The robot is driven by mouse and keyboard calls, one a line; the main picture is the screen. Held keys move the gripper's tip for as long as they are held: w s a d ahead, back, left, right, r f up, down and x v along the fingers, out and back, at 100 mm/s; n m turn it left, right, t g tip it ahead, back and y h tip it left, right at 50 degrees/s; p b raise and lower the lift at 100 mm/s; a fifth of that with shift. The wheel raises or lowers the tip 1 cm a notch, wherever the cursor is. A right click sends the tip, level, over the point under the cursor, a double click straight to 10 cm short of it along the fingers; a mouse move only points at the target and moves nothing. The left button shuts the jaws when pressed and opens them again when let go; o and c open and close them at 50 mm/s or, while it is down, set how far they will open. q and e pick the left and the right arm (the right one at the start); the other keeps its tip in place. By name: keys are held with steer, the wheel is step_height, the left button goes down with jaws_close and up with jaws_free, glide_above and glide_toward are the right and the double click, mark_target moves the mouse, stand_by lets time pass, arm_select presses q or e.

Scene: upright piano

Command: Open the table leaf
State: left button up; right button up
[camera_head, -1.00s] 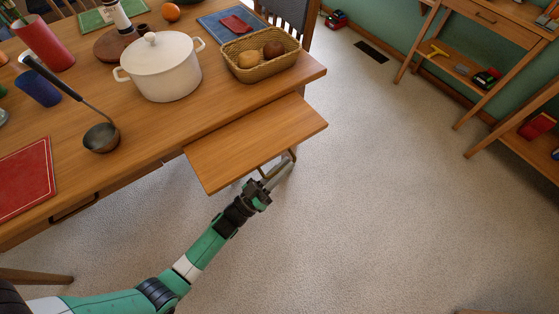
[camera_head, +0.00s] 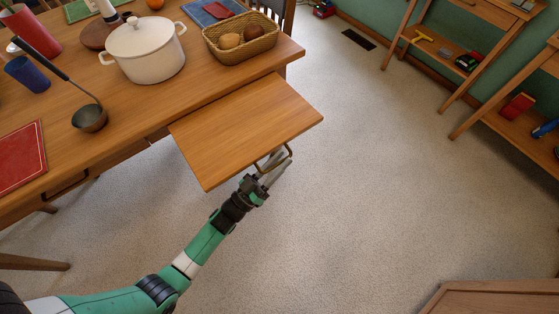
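The table leaf (camera_head: 245,125) is a flat wooden board sticking out from under the near right edge of the wooden table (camera_head: 185,98). A curved bronze handle (camera_head: 289,150) hangs at its outer edge. My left gripper (camera_head: 274,169) reaches up from below to this handle, and its grey fingers look shut on it. The leaf's edge and the handle partly hide how the fingertips meet. My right gripper is not in view.
A white pot (camera_head: 146,55), a ladle (camera_head: 89,118), and a basket (camera_head: 242,40) with round items stand on the table. Shelves (camera_head: 450,55) line the wall at right. The carpet (camera_head: 390,190) beside the leaf is clear. A wooden edge (camera_head: 490,298) shows at bottom right.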

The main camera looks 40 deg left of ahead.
arm_select(q)
steer(key=shift+o, duration=0.4)
steer(key=shift+s, duration=0.3)
steer(key=p+v, duration=0.1)
steer(key=v, duration=1)
steer(key=shift+p, duration=0.3)
steer(key=shift+f, duration=0.1)
